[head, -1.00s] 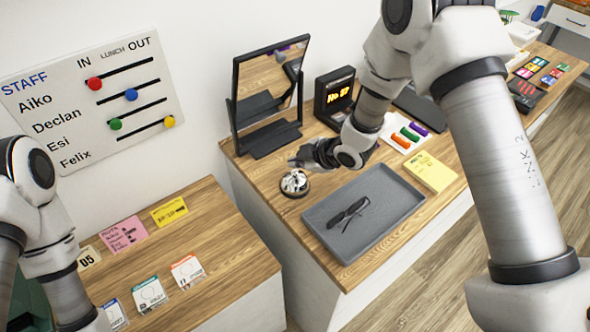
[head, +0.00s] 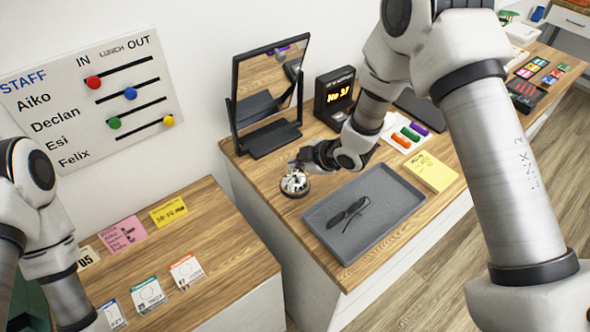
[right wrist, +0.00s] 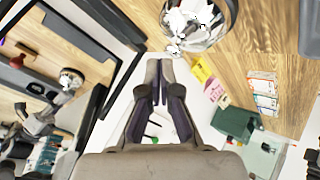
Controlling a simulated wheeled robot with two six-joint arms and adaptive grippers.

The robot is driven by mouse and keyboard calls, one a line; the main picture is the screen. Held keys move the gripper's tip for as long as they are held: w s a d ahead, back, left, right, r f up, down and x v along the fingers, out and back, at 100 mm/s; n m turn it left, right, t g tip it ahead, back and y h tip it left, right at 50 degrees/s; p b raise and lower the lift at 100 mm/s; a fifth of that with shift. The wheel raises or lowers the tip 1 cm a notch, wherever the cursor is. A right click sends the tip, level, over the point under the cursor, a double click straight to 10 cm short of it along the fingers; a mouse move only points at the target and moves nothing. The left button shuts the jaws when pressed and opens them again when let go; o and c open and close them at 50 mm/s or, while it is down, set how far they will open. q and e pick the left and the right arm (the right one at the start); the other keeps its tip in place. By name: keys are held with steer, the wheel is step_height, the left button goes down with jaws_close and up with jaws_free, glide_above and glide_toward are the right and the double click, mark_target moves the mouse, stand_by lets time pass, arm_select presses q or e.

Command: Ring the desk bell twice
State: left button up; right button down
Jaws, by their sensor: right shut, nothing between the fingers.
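The silver desk bell (head: 295,184) on a dark round base stands on the wooden desk, left of the grey tray. It also shows at the top of the right wrist view (right wrist: 200,22), cut off by the frame edge. My right gripper (head: 299,161) is shut and empty, just above the bell in the head view. Its closed fingertips show in the right wrist view (right wrist: 160,68), below the bell in the picture. I cannot tell whether they touch the bell. My left arm is at the left edge of the head view; its gripper is out of frame.
A grey tray (head: 322,216) with dark glasses (head: 349,213) lies right of the bell. A black-framed mirror (head: 270,141) and a small lit display (head: 334,97) stand behind. Yellow notes (head: 431,172) lie to the right. A lower desk (head: 205,225) holds cards.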

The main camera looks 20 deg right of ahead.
mark_target(297, 172)
steer(key=shift+f+b, duration=0.4)
steer(key=shift+f, duration=0.05)
stand_by(0.3)
steer(key=shift+r, duration=0.15)
steer(key=shift+r+p, duration=0.7)
steer(key=shift+r, duration=0.1)
step_height(297, 172, up, 5)
steer(key=p, duration=0.4)
stand_by(0.3)
stand_by(0.4)
